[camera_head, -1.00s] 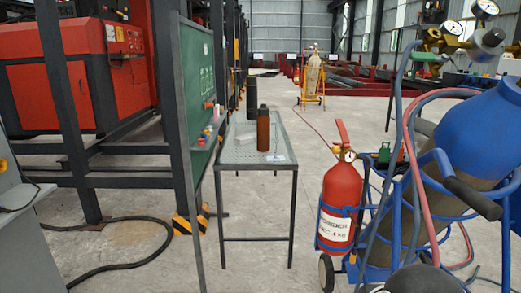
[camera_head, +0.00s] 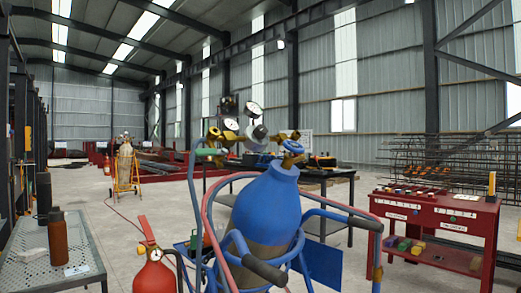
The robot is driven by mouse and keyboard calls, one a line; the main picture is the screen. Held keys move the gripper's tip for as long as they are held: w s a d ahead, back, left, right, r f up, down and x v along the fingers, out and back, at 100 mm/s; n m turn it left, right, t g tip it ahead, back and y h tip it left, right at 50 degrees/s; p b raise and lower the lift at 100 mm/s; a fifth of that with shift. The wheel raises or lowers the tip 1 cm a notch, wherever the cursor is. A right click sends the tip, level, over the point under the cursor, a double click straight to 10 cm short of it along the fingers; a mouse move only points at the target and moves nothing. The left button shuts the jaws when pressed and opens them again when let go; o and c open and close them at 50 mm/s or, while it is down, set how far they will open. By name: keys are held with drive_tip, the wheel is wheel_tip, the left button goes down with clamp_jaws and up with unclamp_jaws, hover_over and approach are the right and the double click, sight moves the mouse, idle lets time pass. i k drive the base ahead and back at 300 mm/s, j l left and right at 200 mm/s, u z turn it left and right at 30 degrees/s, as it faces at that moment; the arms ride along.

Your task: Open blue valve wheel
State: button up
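The blue valve wheel (camera_head: 292,146) sits on top of a gas cylinder (camera_head: 268,200) with a blue upper part, near the middle of the view. It is small here, and I cannot tell how far it is turned. Brass fittings and a regulator with round gauges (camera_head: 230,123) sit to its left. The cylinder leans in a blue cart frame (camera_head: 345,214) with a black handle grip (camera_head: 265,270). Red and blue-grey hoses loop along its left side. My gripper is not in view.
A red fire extinguisher (camera_head: 154,275) stands left of the cylinder. A metal table (camera_head: 30,270) with bottles is at the left edge. A red workbench (camera_head: 440,215) stands at the right, with a dark table (camera_head: 335,185) behind the cylinder. Open floor lies beyond.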

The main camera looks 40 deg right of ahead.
sight(292, 145)
drive_tip(key=z, duration=1.3)
